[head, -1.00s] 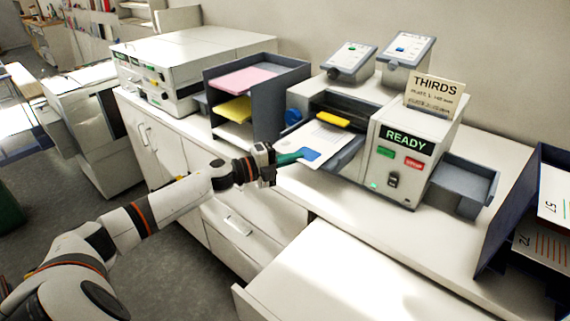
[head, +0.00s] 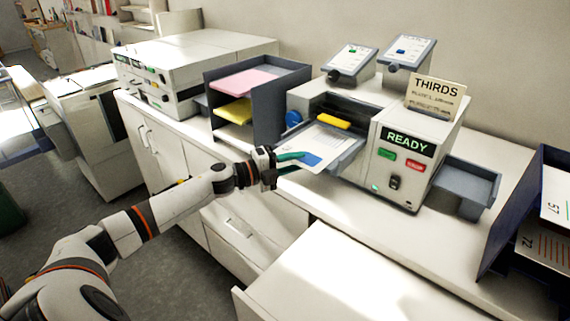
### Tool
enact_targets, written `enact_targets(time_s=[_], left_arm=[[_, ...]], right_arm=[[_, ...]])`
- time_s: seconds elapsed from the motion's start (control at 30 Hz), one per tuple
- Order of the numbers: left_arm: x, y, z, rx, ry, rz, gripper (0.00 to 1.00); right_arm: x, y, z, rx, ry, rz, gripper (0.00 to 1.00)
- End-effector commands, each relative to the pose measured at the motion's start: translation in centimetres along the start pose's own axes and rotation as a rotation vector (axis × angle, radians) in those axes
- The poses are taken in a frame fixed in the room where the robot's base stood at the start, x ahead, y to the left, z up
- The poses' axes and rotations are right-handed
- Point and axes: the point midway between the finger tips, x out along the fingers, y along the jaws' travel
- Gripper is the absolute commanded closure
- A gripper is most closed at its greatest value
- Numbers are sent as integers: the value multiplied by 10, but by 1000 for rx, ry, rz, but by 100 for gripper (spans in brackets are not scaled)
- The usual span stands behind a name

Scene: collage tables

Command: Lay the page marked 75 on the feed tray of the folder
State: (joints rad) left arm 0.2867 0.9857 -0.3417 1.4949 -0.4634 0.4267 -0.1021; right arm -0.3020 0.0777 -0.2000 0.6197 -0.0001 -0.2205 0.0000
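The folder (head: 398,160) stands on the counter with its display reading READY. Its feed tray (head: 350,158) is on its left side. A white page with a blue block (head: 325,142) lies over the feed tray; no number can be read on it. My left gripper (head: 298,159) is at the front edge of the page. Its teal fingers show apart, and the page appears free of them. My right gripper is not in view.
A THIRDS sign (head: 435,95) stands on the folder. A grey output tray (head: 462,185) is at its right. A dark sorter (head: 262,90) holds pink and yellow paper. A rack at the far right holds pages marked 57 (head: 552,207) and 72 (head: 527,241).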

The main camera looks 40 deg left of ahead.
Motion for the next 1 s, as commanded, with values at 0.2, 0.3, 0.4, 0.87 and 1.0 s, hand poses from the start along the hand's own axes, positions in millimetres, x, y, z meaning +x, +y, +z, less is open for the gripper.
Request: enact_targets(time_s=[0.2, 0.3, 0.4, 0.87, 1.0], left_arm=[[-24, -6, 0, 2, 0, -6, 73], [-39, -7, 0, 1, 1, -6, 73], [-54, -6, 0, 0, 0, -6, 73], [-105, -2, 0, -2, 0, -3, 73], [-114, -1, 0, -1, 0, -1, 73]], right_arm=[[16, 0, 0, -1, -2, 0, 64], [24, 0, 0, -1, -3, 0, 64], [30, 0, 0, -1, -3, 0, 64], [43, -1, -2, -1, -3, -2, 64], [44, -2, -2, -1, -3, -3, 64]])
